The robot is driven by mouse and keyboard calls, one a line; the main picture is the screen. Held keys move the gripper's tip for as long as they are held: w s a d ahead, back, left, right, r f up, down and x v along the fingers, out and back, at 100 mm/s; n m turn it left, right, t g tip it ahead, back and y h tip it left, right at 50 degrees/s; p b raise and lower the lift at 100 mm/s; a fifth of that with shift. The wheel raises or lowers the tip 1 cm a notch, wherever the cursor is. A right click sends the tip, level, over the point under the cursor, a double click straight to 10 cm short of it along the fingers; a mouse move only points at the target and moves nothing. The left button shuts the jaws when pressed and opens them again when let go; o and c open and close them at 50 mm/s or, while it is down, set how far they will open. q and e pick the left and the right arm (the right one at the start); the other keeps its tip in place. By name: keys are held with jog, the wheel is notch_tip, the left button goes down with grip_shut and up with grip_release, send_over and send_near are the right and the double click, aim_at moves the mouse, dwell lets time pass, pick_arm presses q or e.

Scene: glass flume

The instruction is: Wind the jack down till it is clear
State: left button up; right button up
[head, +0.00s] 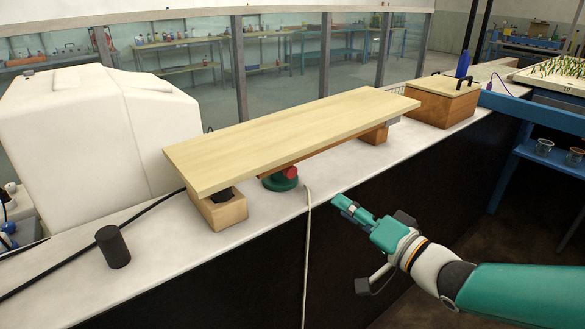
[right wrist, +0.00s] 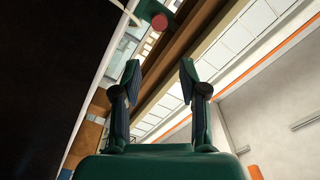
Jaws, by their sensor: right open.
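The jack (head: 280,182) is green with a round red knob (head: 290,172) at its side. It stands on the white ledge beneath the long wooden board (head: 290,130), which hides its top; I cannot tell whether it touches the board. My right gripper (head: 344,204) is open and empty, in front of the ledge, to the right of the jack and apart from it. In the right wrist view the red knob (right wrist: 159,22) and part of the green jack (right wrist: 150,8) show beyond the open fingers (right wrist: 160,66). My left gripper is in neither view.
Wooden blocks (head: 222,210) (head: 374,135) stand under the board's ends. A pale cord (head: 307,235) hangs over the ledge's front edge beside the jack. A black cylinder (head: 113,247), white tank (head: 95,130) and lidded wooden box (head: 443,103) stand along the ledge (head: 180,245).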

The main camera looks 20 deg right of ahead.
aim_at(293, 173)
jog(key=p+x, duration=0.1)
jog(key=x, duration=1.5)
jog(key=shift+w+a+f, duration=0.1)
jog(key=shift+w+f, duration=0.05)
jog(key=shift+w, duration=0.1)
jog(key=shift+c, duration=0.4)
